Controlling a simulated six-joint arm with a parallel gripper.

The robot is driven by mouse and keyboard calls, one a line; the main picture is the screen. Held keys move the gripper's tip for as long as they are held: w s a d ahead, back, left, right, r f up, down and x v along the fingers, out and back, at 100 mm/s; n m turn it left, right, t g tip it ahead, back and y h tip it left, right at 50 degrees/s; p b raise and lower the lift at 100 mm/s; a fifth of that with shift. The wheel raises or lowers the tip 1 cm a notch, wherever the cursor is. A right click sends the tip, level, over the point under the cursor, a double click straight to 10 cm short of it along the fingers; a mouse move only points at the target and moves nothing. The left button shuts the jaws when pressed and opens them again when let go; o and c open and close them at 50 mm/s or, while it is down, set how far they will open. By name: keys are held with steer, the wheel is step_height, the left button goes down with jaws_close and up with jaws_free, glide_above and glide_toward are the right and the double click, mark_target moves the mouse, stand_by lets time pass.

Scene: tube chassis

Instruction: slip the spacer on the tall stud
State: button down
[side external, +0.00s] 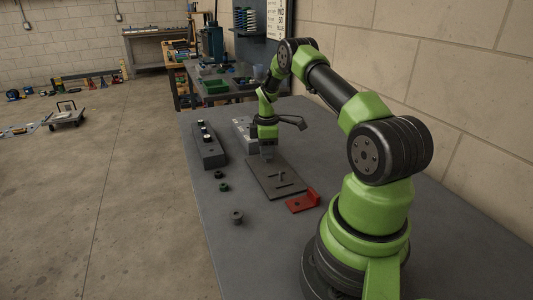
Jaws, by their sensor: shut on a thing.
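My gripper (267,152) points down over the far left end of a dark flat plate (262,184). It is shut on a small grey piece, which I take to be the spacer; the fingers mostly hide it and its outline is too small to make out. Thin light studs (278,174) stand near the middle of the plate, to the right of and nearer than the gripper. I cannot tell from this view which stud is the tall one. The held piece looks apart from these studs.
A dark block with round tops (209,150) and a light grey block (241,128) stand farther back.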

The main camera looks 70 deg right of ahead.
steer(key=shift+r, duration=1.95)
steer(key=shift+f, duration=0.15)
steer(key=shift+f, duration=2.5)
steer(key=shift+r, duration=2.65)
steer(key=shift+f, duration=0.15)
steer(key=shift+f, duration=2.5)
